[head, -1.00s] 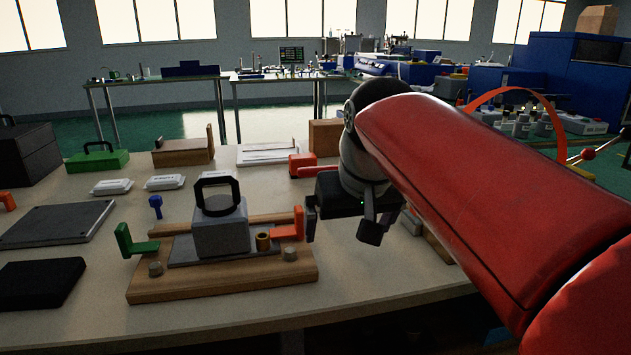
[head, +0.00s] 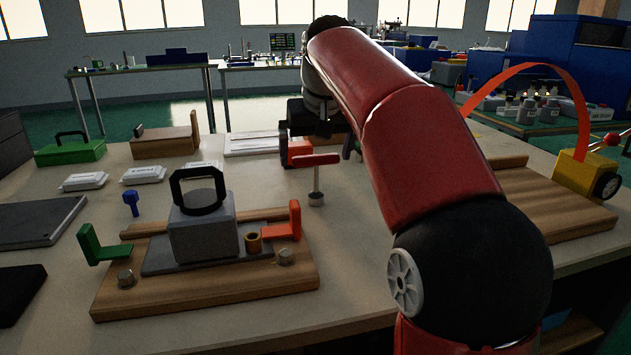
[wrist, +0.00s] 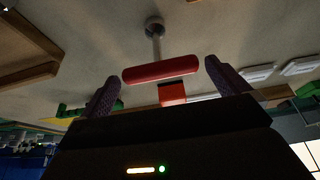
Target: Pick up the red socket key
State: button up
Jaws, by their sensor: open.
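The red socket key (head: 316,161) stands upright on the bench, with a red crossbar handle on a metal shaft and a round socket at the foot. In the wrist view its red handle (wrist: 162,72) lies across the picture between my two fingertips, with the shaft leading to the socket. My gripper (wrist: 162,70) is open and empty, with its dark textured fingers to either side of the handle. In the head view my gripper (head: 318,138) is behind and above the key, partly hidden by my arm. I cannot tell whether the fingers touch the handle.
A red block (head: 297,150) is close behind the key. A wooden fixture (head: 205,290) with a grey handled block (head: 203,240) and green and orange brackets stands at left front. A wooden board (head: 545,205) with a yellow device (head: 580,175) is at right. Bare bench surrounds the key's foot.

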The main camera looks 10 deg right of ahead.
jog(key=shift+x, duration=0.95)
jog(key=shift+c, duration=0.3)
jog(key=shift+r, duration=0.1)
jog(key=c, duration=0.9)
jog(key=shift+r+p, duration=2)
jog(key=shift+r, duration=3)
